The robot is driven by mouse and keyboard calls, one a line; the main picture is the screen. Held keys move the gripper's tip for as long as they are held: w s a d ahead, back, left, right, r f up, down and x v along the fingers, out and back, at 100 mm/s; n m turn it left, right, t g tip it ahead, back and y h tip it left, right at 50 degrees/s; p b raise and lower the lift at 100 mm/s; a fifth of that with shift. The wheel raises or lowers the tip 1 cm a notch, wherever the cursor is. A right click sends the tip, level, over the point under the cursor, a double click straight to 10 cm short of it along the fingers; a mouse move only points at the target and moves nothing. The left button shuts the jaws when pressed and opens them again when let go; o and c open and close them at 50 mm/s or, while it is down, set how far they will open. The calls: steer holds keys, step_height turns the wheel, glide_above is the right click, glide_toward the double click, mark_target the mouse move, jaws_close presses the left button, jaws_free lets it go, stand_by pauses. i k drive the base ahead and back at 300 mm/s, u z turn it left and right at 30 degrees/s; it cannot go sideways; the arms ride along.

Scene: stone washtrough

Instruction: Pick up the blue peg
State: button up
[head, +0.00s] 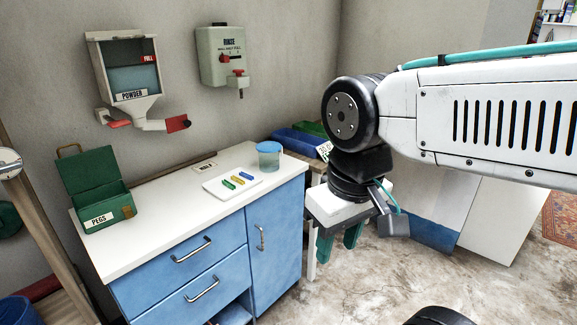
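The blue peg (247,175) lies on a small white tray (214,190) on the white counter. A yellow peg (238,180) and a green peg (229,185) lie beside it on the tray, to its left. My gripper (338,244) hangs to the right of the counter, apart from the tray and the pegs. Its two green fingers point down and stand apart, with nothing seen between them.
An open green box labelled PEGS (98,198) stands at the counter's left. Blue and green bins (297,143) sit behind, right of the counter. A powder dispenser (128,75) and rinse dispenser (222,55) hang on the wall.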

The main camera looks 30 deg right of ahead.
mark_target(244, 175)
steer(key=z, duration=0.65)
steer(key=i, duration=1.65)
steer(key=z, duration=1.35)
steer(key=k, duration=1.05)
steer(key=u, duration=1.35)
